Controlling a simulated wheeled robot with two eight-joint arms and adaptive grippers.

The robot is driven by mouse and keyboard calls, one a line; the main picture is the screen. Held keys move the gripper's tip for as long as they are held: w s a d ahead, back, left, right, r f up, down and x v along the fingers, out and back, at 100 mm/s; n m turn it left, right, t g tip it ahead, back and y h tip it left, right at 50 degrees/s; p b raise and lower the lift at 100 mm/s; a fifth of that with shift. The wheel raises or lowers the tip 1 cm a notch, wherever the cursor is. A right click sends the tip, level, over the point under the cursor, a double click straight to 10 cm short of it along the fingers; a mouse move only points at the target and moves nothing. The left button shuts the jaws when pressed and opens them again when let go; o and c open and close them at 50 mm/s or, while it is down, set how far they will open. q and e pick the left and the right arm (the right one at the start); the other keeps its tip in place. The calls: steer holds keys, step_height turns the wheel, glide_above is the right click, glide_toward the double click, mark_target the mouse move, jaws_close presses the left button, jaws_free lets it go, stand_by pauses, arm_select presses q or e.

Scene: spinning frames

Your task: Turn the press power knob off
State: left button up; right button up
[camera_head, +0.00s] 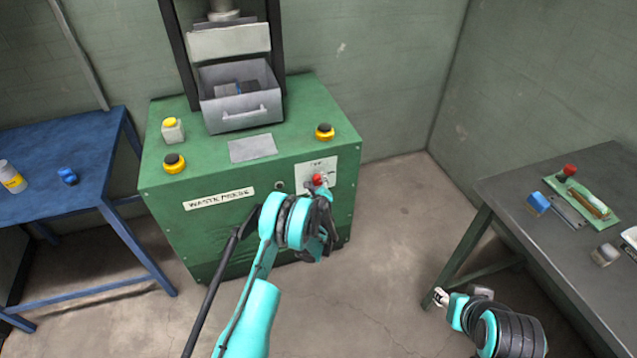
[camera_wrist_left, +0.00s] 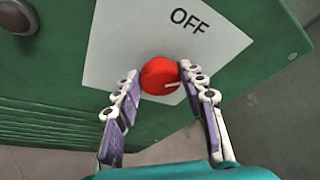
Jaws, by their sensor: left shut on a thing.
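The red power knob (camera_head: 318,179) is on a white plate (camera_head: 309,169) on the front of the green press (camera_head: 230,240). In the left wrist view the knob (camera_wrist_left: 158,77) has a white mark that points to the right, and the word OFF (camera_wrist_left: 187,20) is printed above it. My left gripper (camera_head: 322,187) is at the knob, and in its wrist view its fingers (camera_wrist_left: 160,88) are closed around the knob's two sides. My right gripper (camera_head: 440,297) is low at the right, away from the press; its fingers are too small to read.
A metal drawer-like bin (camera_head: 240,96) and yellow-and-black buttons (camera_head: 325,132) are on the press top. A blue table (camera_head: 60,190) stands at the left. A grey table (camera_head: 560,210) with tools stands at the right, close to my right arm. Bare floor lies between.

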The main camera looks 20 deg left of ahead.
arm_select(q)
steer(key=n+t, duration=0.1)
steer(key=n+h, duration=0.1)
steer(key=n, duration=0.1)
steer(key=shift+a+f+t, duration=0.15)
steer(key=shift+f+t, duration=0.05)
steer(key=shift+t, duration=0.2)
steer(key=shift+s+f+n+t, duration=0.15)
steer(key=shift+n+t, duration=0.45)
steer(key=shift+n, duration=1.3)
steer(key=o, duration=1.2)
steer(key=shift+c, duration=0.2)
